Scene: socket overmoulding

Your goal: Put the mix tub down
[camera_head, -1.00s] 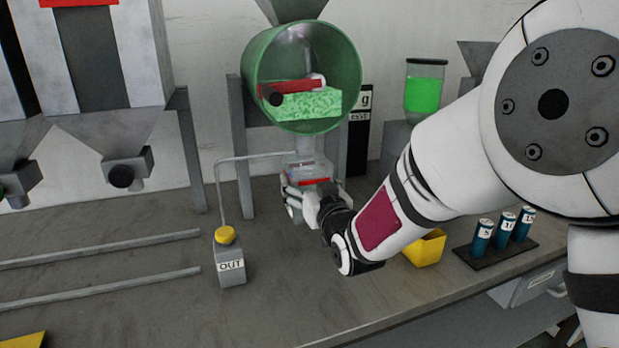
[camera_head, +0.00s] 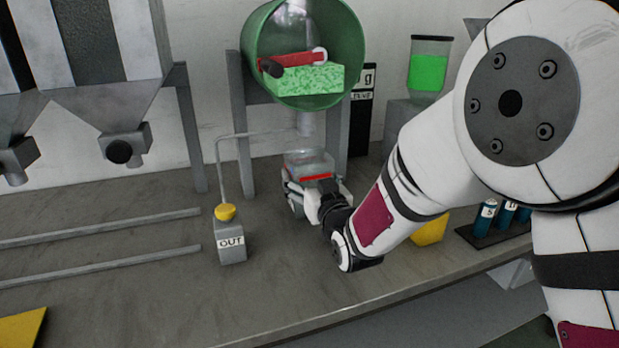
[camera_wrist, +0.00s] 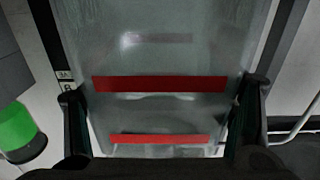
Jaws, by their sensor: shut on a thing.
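The mix tub (camera_head: 309,163) is a clear, see-through container with a red band, below the spout of the green drum (camera_head: 260,85). In the wrist view the tub (camera_wrist: 165,50) fills the middle, with red bands across it. My gripper (camera_head: 318,195) is shut on the tub, one finger on each side; its fingers also show in the wrist view (camera_wrist: 162,115). The tub looks upright. My gripper hides its lower part, so I cannot tell whether its base touches the bench (camera_head: 130,230).
An OUT button box (camera_head: 230,243) with a yellow top stands left of the tub, its thin pipe reaching toward the drum. Drum legs (camera_head: 245,150) stand close by. A yellow bin (camera_head: 430,230) and blue cylinders (camera_head: 485,218) are at right. The front bench is mostly clear.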

